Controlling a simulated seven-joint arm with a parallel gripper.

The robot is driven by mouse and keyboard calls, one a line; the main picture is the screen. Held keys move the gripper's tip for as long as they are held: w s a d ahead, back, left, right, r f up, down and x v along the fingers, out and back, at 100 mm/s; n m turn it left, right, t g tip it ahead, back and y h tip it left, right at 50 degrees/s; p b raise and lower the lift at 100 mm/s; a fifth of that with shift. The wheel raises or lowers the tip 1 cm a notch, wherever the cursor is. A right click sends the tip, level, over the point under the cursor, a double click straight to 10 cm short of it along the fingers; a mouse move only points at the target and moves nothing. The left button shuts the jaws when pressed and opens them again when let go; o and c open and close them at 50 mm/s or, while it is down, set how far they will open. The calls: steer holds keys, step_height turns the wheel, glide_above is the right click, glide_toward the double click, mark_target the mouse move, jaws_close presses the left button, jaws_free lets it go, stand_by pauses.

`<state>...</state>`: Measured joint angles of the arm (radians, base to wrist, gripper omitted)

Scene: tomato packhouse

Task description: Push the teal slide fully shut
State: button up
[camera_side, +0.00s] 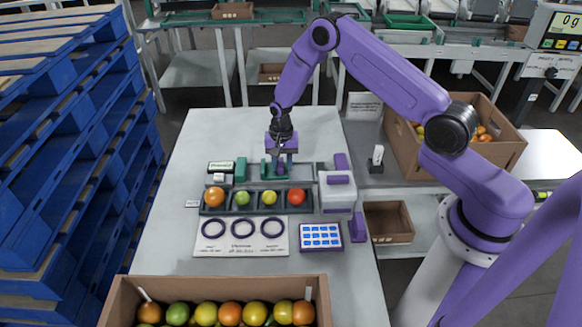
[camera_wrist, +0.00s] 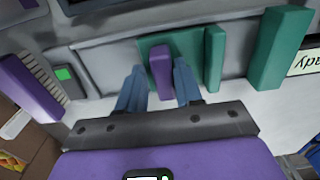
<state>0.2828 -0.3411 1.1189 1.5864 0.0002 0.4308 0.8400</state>
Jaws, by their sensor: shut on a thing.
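The teal slide (camera_wrist: 192,48) is a flat teal plate in a grey housing, with a purple upright handle (camera_wrist: 160,70) on it. In the side view the slide (camera_side: 266,172) is at the back of the grey tomato tray, partly hidden by my gripper. My gripper (camera_side: 281,165) points down there. In the wrist view its two blue fingers (camera_wrist: 159,72) stand on either side of the purple handle and are shut on it. A teal upright (camera_wrist: 214,58) stands beside the slide. The pictures do not show clearly how far the slide is in.
A teal block (camera_wrist: 281,48) and a small sign (camera_side: 221,167) stand left of the slide in the side view. The tray (camera_side: 228,210) in front holds tomatoes. A pale box with purple parts (camera_side: 337,194) stands to the right. The tabletop behind is clear.

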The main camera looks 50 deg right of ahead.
mark_target(268, 170)
steer(key=shift+w+a+f, duration=0.25)
steer(key=shift+w+a, duration=0.35)
steer(key=shift+w, duration=0.1)
steer(key=shift+w+a+f, duration=0.25)
steer(key=shift+w+a, duration=0.35)
steer(key=shift+w, duration=0.05)
stand_by(1.2)
steer(key=o, duration=0.8)
steer(key=shift+w+a, duration=0.25)
stand_by(0.4)
steer(key=shift+w+a+r, duration=0.1)
steer(key=shift+a+r, duration=0.05)
steer(key=shift+r, duration=1.05)
steer(key=shift+w+a+r, duration=0.1)
steer(key=shift+a+r, duration=0.05)
steer(key=shift+r, duration=1)
